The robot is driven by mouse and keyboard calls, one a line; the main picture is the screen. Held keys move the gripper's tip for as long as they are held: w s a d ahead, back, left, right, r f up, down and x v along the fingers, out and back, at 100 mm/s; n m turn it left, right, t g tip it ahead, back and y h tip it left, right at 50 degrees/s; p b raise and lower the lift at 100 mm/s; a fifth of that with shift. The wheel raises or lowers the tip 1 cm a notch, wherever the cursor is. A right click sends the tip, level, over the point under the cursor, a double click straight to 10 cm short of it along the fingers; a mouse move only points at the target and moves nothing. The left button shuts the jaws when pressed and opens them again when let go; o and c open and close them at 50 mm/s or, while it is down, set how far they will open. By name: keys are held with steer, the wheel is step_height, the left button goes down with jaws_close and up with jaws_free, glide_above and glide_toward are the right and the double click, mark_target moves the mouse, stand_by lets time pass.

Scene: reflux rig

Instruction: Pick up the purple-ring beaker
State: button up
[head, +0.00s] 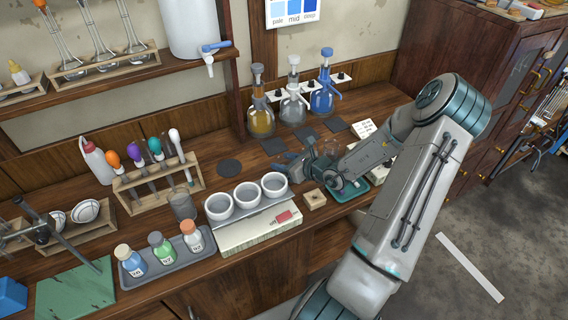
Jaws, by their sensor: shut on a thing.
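My gripper (296,166) is over the counter, to the right of and behind the white triple-cup stand. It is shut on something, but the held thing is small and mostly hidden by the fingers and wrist. A faint clear glass shape shows by the gripper. I cannot make out a purple ring on it. A teal tray (352,193) lies below my wrist, partly covered by the arm. A separate small glass beaker (183,207) stands left of the white cups, with no purple ring visible.
White cups (246,196) stand in front of the gripper, left of a small wooden block (314,199). Yellow, clear and blue bottles (322,88) stand behind. Dark square mats (274,146) and a round mat (230,167) lie bare. A grey tray of vials (162,258) is at front left.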

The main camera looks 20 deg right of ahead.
steer(key=shift+r, duration=1.4)
steer(key=s+d+r+b, duration=0.1)
steer(key=s+d+r, duration=0.4)
steer(key=d, duration=0.5)
steer(key=shift+d+r, duration=0.25)
steer(key=shift+r, duration=1.1)
